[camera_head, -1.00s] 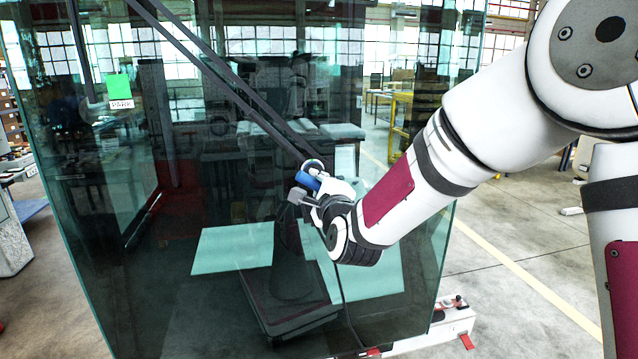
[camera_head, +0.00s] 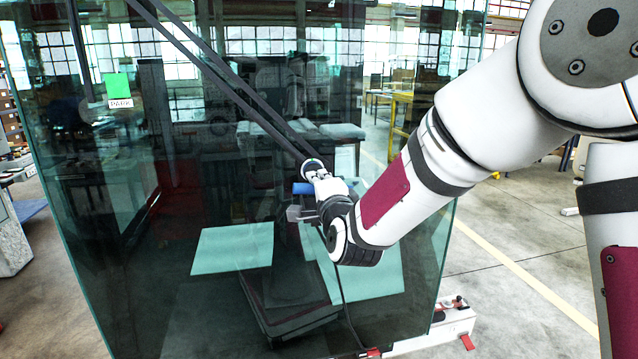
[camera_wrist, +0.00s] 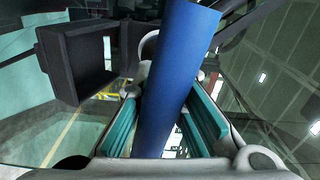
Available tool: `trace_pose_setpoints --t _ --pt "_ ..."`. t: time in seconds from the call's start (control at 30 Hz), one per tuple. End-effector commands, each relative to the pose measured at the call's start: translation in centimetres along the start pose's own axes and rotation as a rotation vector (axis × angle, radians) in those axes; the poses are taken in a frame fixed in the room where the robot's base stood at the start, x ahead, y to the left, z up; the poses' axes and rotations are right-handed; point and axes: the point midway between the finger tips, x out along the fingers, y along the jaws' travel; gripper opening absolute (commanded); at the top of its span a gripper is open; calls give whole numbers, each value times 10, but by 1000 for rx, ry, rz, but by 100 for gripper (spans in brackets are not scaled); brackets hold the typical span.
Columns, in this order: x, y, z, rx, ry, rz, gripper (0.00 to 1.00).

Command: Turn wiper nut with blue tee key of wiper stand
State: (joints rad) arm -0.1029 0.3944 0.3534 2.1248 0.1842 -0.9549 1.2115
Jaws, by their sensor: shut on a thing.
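The blue tee key (camera_head: 302,188) shows as a short blue bar in the head view, close under the lower end of the wiper arm (camera_head: 262,115) at the glass. My gripper (camera_head: 318,187) is shut on the key there. In the wrist view the blue handle (camera_wrist: 177,70) runs up between the teal pads of my gripper (camera_wrist: 162,125), leaning slightly right. The wiper's round pivot (camera_head: 314,165) lies just above the key. The wiper nut itself is hidden, and whether the key is seated on it cannot be told.
A large tinted glass pane (camera_head: 190,270) stands before me with a green PARK tag (camera_head: 119,90) at upper left. A white base with red parts (camera_head: 450,325) sits at the pane's lower right. Open floor (camera_head: 530,240) lies to the right.

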Motion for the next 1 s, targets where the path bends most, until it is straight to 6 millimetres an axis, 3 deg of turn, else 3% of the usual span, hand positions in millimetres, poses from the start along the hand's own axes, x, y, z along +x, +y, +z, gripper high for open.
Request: trace_pose_setpoints --t 0.3,0.73,1.0 --pt "0 0 1 -363 -1 -3 0" --pt "0 0 0 -433 0 -2 0" --pt "0 0 0 -752 -1 -3 0"
